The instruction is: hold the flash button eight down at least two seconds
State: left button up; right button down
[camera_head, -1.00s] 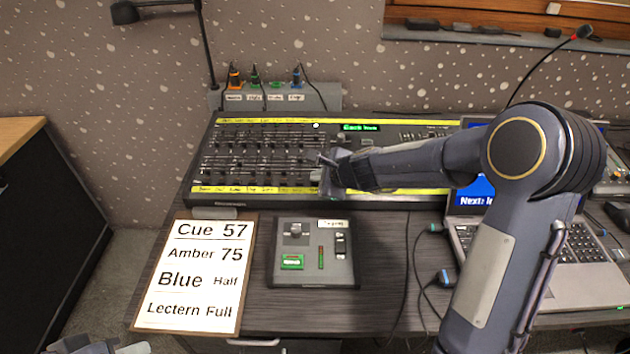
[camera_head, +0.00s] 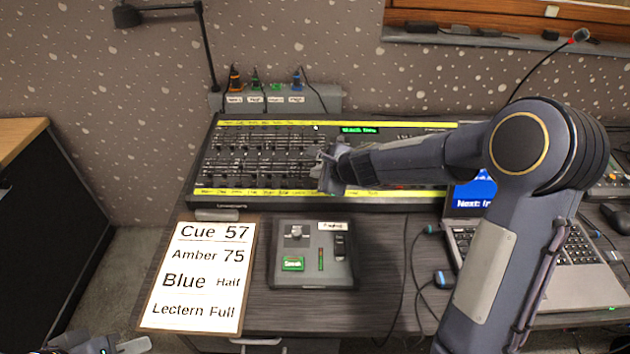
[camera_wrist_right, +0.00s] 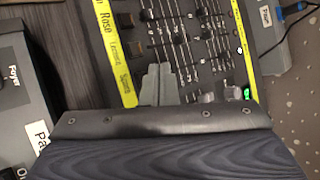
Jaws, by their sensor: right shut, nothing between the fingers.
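The lighting console (camera_head: 330,203) lies on the desk, with rows of faders and yellow label strips. My right gripper (camera_head: 326,184) is shut and empty, at the front strip right of the fader rows. In the right wrist view its closed fingertips (camera_wrist_right: 157,72) are over the console beside the yellow strip (camera_wrist_right: 118,60). Dark square buttons (camera_wrist_right: 126,20) line that strip. Flash button eight cannot be picked out; the fingers may hide it. I cannot tell whether the fingertips touch or press a button. My left gripper (camera_head: 110,346) is only partly in view at the bottom left.
A cue sheet (camera_head: 197,277) and a small grey control box (camera_head: 313,281) lie in front of the console. A laptop (camera_head: 560,285) stands right, behind my right arm. Cables run between box and laptop. A lamp post (camera_head: 206,50) and socket box (camera_head: 326,95) are behind.

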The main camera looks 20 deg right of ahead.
jog(key=r+p, duration=0.1)
jog(key=r, duration=0.1)
jog(key=r+p, duration=0.2)
jog(key=shift+s, duration=0.2)
jog(key=shift+f, duration=0.1)
dwell(0.5)
jog(key=s+r+n+y+p, duration=0.2)
jog(key=s+r+n, duration=0.8)
jog(key=s+r, duration=0.3)
jog(key=s+d+f+n+g+h, duration=0.1)
jog(key=s+n, duration=0.4)
jog(key=s, duration=0.5)
jog(key=s+d+f+n+g+h+p, duration=0.1)
jog(key=s+n, duration=0.4)
jog(key=s, duration=0.6)
notch_tip(320, 180, down, 2)
jog(key=shift+s+d+f+g, duration=0.1)
jog(key=shift+s+d+g, duration=0.3)
jog(key=shift+g, duration=0.4)
